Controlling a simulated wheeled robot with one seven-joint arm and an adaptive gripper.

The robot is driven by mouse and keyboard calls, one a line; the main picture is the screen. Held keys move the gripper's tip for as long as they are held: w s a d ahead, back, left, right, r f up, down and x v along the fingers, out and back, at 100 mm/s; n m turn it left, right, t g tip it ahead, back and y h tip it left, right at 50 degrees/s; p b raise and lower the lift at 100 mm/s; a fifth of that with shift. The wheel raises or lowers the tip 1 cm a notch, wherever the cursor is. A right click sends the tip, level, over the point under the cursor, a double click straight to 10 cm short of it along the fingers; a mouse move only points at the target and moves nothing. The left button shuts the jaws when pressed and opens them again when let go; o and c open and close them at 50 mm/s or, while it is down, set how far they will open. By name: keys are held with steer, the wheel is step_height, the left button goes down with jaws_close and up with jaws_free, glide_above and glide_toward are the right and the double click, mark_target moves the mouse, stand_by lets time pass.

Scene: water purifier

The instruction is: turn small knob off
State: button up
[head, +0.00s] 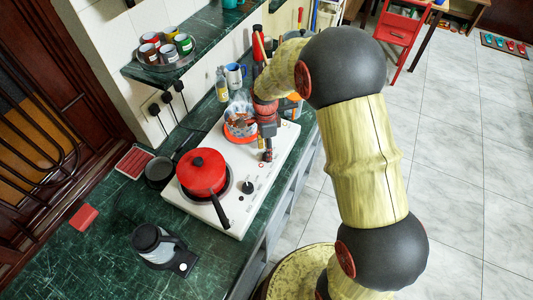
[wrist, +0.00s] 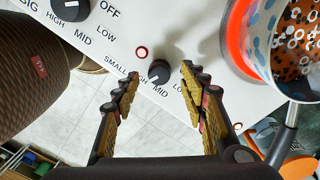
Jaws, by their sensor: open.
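The small knob (wrist: 159,71) is a black round dial on the front of the white stove top (wrist: 120,40), beside the labels SMALL, HIGH, MID and LOW. A pale mark shows on it, but I cannot tell exactly which label it points to. My gripper (wrist: 160,74) is open, with one finger on each side of the knob and a gap on both sides. In the head view, my gripper (head: 267,140) hangs over the right part of the stove and largely hides the small knob.
The big knob (head: 248,187) is nearby, in front of a red pot (head: 203,170) with a long handle. A patterned pot (wrist: 300,45) sits on a glowing red burner (wrist: 237,40) close to my right finger. A kettle (head: 158,245) stands on the green counter.

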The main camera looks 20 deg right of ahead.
steer(key=shift+f, duration=0.95)
steer(key=shift+c, duration=1.3)
steer(key=c, duration=0.8)
jaws_close()
